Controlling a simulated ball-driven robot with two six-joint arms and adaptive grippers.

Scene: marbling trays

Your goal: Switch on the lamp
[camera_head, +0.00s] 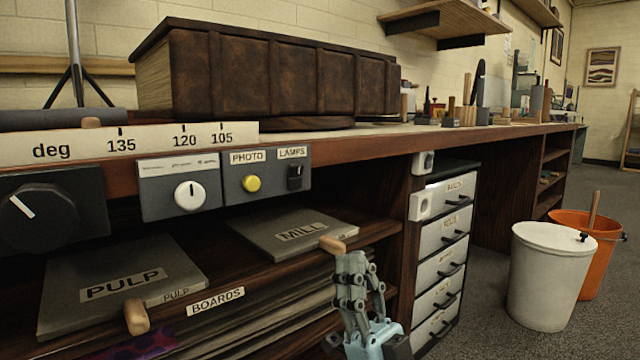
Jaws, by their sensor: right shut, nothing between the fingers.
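A black rocker switch (294,177) under a "LAMPS" label (292,153) sits on a grey panel (235,187) on the front edge of the bench. Which way the rocker is tipped is too small to tell. My right gripper (352,258) is below and to the right of the switch, fingers pointing up, shut and empty, apart from the panel. No lit lamp can be made out. My left gripper is not in view.
A wooden handle (333,245) on the "MILL" board (285,222) is close to my right fingertips. The bench's front edge (370,147) overhangs the shelves. A large dark dial (38,214) is at left. A white bin (545,280) stands at right.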

